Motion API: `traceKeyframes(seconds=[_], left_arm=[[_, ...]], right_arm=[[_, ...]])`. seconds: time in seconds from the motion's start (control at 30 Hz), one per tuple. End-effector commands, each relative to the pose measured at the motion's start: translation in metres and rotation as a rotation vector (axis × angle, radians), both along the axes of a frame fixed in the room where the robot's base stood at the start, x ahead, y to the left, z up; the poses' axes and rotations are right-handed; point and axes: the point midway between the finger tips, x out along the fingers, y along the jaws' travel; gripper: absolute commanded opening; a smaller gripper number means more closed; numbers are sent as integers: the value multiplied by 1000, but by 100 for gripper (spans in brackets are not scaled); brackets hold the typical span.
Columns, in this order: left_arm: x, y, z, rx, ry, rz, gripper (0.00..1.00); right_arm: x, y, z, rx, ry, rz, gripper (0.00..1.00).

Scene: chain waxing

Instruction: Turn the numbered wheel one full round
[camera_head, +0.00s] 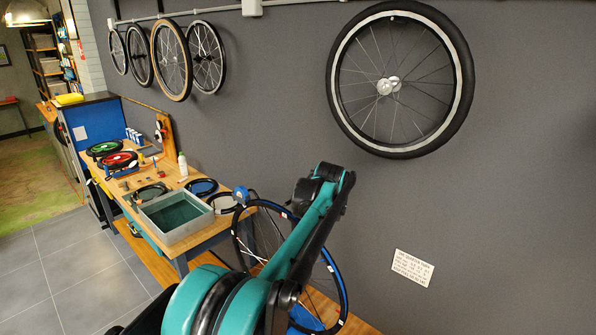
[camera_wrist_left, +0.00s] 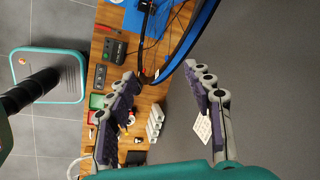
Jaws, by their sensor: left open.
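The numbered wheel (camera_head: 338,277) is a large upright wheel with a blue and black rim and small white marks, near the wall at the end of the workbench. My teal arm hides part of it in the head view. In the left wrist view a stretch of its rim (camera_wrist_left: 190,40) curves in from the top, with its lower end between and beyond the fingertips. My left gripper (camera_wrist_left: 165,78) is open, with one finger on each side and nothing visible in its jaws. The head view does not clearly show this gripper. My right gripper is not in view.
The workbench (camera_head: 222,225) holds a grey bin (camera_head: 172,216), a white bottle (camera_head: 183,164) and several wheels and tools. Several wheels hang on the wall, including a large one (camera_head: 462,75) at right. A white notice (camera_head: 412,267) is on the wall. Tiled floor at left is clear.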

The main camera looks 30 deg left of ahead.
Motion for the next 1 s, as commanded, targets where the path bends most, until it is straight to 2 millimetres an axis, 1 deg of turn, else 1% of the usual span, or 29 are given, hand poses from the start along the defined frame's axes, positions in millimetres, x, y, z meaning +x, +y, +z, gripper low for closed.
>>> traceKeyframes(seconds=[0.03, 0.1, 0.2, 0.3, 0.4, 0.53, 0.77, 0.87, 1.0], left_arm=[[15, 17, 27, 21, 36, -52, 52], [31, 38, 39, 46, 93, -141, 52], [49, 67, 51, 74, 169, -261, 52], [61, 90, 56, 89, 232, -360, 52], [67, 105, 56, 97, 275, -431, 52], [70, 115, 53, 101, 303, -478, 52], [70, 117, 45, 101, 308, -487, 52], [70, 119, 35, 101, 307, -486, 52], [71, 124, 10, 101, 306, -485, 52]], right_arm=[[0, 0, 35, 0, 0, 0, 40], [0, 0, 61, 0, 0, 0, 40], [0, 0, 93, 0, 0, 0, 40], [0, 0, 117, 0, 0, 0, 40], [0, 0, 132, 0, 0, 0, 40], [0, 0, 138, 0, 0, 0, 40], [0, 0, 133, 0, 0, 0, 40], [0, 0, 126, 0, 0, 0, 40], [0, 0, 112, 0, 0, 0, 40]])
